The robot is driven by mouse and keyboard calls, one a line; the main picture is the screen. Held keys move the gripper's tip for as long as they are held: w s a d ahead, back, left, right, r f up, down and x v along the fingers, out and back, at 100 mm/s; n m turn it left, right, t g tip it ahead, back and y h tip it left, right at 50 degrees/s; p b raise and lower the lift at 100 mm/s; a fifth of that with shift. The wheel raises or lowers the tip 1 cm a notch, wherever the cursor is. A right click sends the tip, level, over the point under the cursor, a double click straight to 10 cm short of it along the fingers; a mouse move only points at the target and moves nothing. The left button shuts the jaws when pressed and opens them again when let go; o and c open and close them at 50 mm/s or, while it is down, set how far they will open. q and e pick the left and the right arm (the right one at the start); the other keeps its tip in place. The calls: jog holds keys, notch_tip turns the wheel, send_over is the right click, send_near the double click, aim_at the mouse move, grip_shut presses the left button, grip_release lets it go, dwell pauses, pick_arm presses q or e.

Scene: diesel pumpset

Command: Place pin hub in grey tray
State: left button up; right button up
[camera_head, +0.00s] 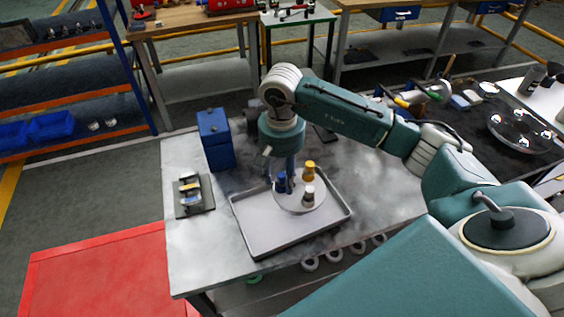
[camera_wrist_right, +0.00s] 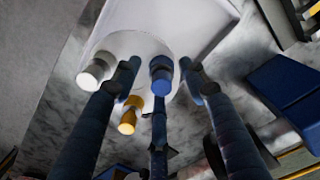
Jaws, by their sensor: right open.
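The pin hub (camera_head: 299,205) is a pale round disc with a blue, an orange and a white-grey peg standing on it. It is in the grey tray (camera_head: 283,243), towards its back right part. My right gripper (camera_head: 285,180) points down over the hub, near the blue peg. Its dark blue fingers are spread apart, and it is open. In the right wrist view the hub (camera_wrist_right: 130,45) shows beyond the fingers with its pegs, and the tray (camera_wrist_right: 195,15) lies behind it. Whether a finger touches the hub cannot be told. My left gripper is not in view.
A blue box (camera_head: 215,140) stands behind the tray on the grey table (camera_head: 195,260). A small dark fixture (camera_head: 192,194) sits left of the tray. Several grey rings (camera_head: 333,255) lie below the front edge. The table's front left is clear.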

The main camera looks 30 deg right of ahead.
notch_tip(320, 180, up, 9)
jog(key=shift+w+f+b, duration=0.1)
jog(key=shift+f+b, duration=0.05)
jog(key=shift+b, duration=1.05)
jog(key=shift+r, duration=0.75)
